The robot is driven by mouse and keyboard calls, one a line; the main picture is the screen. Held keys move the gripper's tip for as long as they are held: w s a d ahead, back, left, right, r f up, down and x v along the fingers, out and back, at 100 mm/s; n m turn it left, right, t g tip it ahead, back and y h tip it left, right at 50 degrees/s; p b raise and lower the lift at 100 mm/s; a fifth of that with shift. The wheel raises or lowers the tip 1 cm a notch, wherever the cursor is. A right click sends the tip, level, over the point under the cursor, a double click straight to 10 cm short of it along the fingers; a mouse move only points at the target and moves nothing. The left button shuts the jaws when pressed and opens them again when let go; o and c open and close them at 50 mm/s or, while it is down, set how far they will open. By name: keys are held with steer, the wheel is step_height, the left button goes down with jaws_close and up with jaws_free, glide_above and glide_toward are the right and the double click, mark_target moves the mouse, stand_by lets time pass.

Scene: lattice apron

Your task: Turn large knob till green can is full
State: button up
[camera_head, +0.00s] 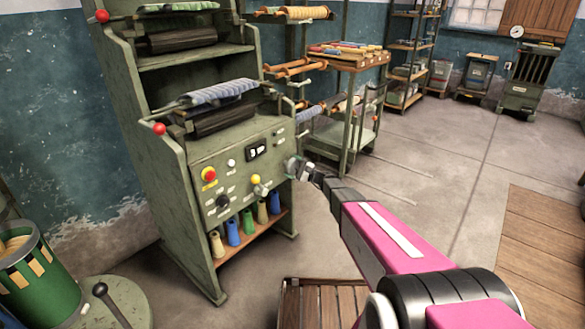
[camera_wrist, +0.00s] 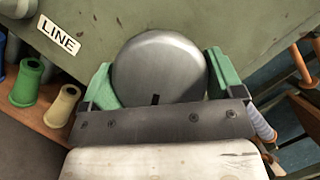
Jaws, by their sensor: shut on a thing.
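The large knob (camera_wrist: 160,68) is a round grey metal disc with a dark notch at its lower edge, filling the middle of the wrist view. My gripper (camera_wrist: 158,84) has its green fingers closed on the knob's left and right sides. In the head view my gripper (camera_head: 299,168) reaches the right edge of the machine's front panel and largely hides the knob. The green can (camera_head: 42,292) stands at the lower left in the head view, with a pale rim and yellowish patches. Some tan-orange material shows inside it; its exact level is hard to tell.
The grey-green machine (camera_head: 140,150) carries a red button (camera_head: 209,174), a yellow button (camera_head: 255,179) and a small display (camera_head: 257,150). Several coloured cones stand on its low shelf. A black-knobbed lever (camera_head: 101,290) stands beside the can. A wooden slatted platform (camera_head: 330,305) lies below my arm.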

stand_by(0.4)
steer(key=o, duration=0.7)
steer(key=v, duration=1.1)
steer(key=shift+s+a, duration=0.1)
steer(key=s+f+n+g+h, duration=0.2)
steer(key=s+n+g+h, duration=0.6)
steer(key=s, duration=0.9)
steer(key=s+d+r+n+t+h, duration=0.1)
steer(key=s+d+r+n+h, duration=0.1)
steer(key=s+d+h, duration=0.9)
steer(key=shift+s+d+n, duration=0.5)
steer(key=shift+s+d, duration=0.45)
steer(key=shift+d, duration=0.1)
